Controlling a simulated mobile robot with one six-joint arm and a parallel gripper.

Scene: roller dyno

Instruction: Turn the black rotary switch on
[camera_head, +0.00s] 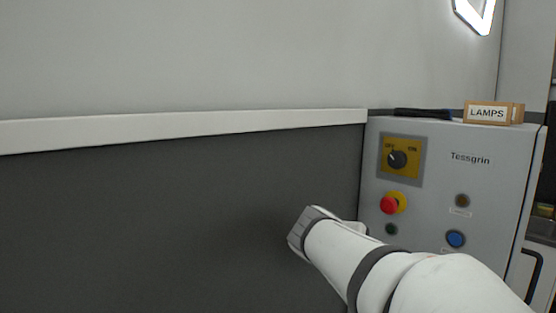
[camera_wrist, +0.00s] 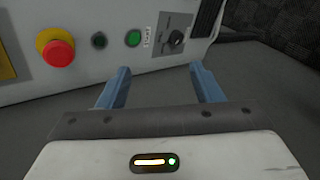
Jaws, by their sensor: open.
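A black rotary switch (camera_wrist: 175,38) sits on a small grey plate on the cabinet face, beyond my right finger in the wrist view; its setting is too small to read. My gripper (camera_wrist: 160,80) is open and empty, with its blue fingers apart from the panel. In the head view my white wrist is in front of the cabinet's lower left edge, and the fingers cannot be made out. Another black rotary knob (camera_head: 398,159) sits on a yellow plate marked OFF and ON, with its pointer towards the upper left, on the OFF side.
The grey Tessgrin cabinet (camera_head: 470,185) carries a red stop button (camera_head: 390,205), which also shows in the wrist view (camera_wrist: 58,52), a blue button (camera_head: 455,239) and a green button (camera_wrist: 133,38). A LAMPS box (camera_head: 487,113) and a dark object (camera_head: 423,113) lie on top.

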